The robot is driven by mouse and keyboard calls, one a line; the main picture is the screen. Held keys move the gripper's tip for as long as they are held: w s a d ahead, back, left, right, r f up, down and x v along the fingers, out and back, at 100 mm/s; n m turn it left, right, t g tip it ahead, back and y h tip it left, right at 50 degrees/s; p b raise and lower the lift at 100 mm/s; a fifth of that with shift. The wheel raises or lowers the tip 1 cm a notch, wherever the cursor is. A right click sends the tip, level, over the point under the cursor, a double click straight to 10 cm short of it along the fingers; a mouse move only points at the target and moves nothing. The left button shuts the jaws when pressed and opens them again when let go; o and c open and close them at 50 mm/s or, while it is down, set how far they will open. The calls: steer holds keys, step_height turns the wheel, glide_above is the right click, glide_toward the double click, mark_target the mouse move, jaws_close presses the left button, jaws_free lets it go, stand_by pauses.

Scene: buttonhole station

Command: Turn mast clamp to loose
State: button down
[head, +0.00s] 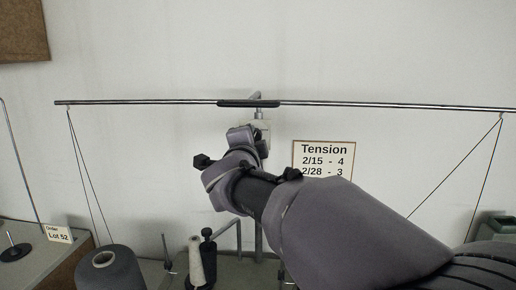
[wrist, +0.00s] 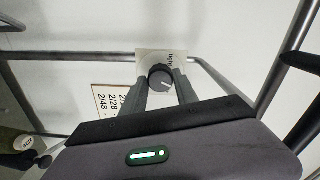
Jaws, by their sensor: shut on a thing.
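The mast clamp shows in the wrist view as a dark round knob (wrist: 160,76) with a light line on its face. It sits in front of a pale label plate (wrist: 153,57) with sideways lettering, partly covered by the knob. My gripper (wrist: 161,86) is shut on the knob, one finger on each side. In the head view my gripper (head: 256,138) is at the upper mast, just under the crossbar, and mostly hides the clamp. The lower mast (head: 259,240) shows behind my arm.
A long thin crossbar (head: 160,101) spans the mast top, with thin cords (head: 80,160) hanging at both ends. A Tension card (head: 324,152) is on the wall behind my arm. A grey cone (head: 108,268) and thread spools (head: 196,262) stand below. A Lot 52 tag (head: 58,234) is at left.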

steer(key=shift+m+b, duration=1.6)
steer(key=shift+m, duration=1.9)
steer(key=c, duration=0.9)
jaws_free()
steer(key=shift+c, duration=0.2)
steer(key=s+p, duration=0.1)
steer(key=s, duration=1.6)
steer(key=shift+s+a+r, duration=0.15)
steer(key=shift+s+a, duration=0.05)
